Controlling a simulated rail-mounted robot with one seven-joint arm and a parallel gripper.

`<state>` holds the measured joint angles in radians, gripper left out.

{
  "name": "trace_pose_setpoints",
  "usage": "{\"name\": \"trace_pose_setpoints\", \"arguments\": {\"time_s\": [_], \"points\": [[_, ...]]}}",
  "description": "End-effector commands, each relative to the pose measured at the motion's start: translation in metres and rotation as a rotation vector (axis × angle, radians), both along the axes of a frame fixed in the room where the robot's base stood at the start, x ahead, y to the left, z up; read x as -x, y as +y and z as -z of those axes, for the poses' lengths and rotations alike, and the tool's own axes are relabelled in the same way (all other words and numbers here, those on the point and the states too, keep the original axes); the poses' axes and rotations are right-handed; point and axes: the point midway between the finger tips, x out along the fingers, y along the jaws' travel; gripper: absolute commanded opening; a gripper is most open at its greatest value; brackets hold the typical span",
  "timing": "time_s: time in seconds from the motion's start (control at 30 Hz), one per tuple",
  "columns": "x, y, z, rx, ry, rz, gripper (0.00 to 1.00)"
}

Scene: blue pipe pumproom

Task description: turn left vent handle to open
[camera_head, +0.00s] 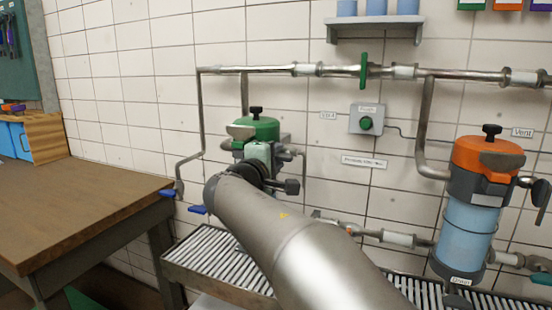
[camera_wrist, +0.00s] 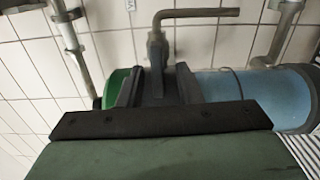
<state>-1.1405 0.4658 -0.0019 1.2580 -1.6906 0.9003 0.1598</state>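In the wrist view, the two dark fingers of my gripper (camera_wrist: 157,75) stand apart in front of the left filter. A dark valve part (camera_wrist: 155,45) with a bent metal spout (camera_wrist: 205,13) shows just beyond and between them. I cannot tell whether the fingers touch it. No blue handle shows clearly in the wrist view. In the head view, the left filter has a green cap (camera_head: 258,127) with a black knob (camera_head: 256,111) on top. My arm hides its lower body. A vent handle cannot be clearly picked out there.
Two blue levers (camera_head: 167,193) (camera_head: 197,210) sit left of the green-capped filter. An orange-capped filter (camera_head: 487,155) stands at the right, near a "Vent" label (camera_head: 522,132). A slatted metal tray (camera_head: 215,262) lies below. A wooden workbench (camera_head: 70,205) fills the left.

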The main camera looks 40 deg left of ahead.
Motion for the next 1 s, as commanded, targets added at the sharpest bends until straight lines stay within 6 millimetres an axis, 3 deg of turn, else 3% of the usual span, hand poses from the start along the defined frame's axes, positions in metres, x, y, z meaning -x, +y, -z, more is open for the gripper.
{"name": "trace_pose_setpoints", "arguments": {"time_s": [0.27,0.8,1.0], "points": [[0.012,-0.003,-0.001,-0.002,0.0,-0.001,0.32],[0.132,-0.033,-0.001,-0.002,0.0,-0.004,0.32],[0.16,-0.04,0.0,-0.001,0.0,-0.002,0.32]]}}
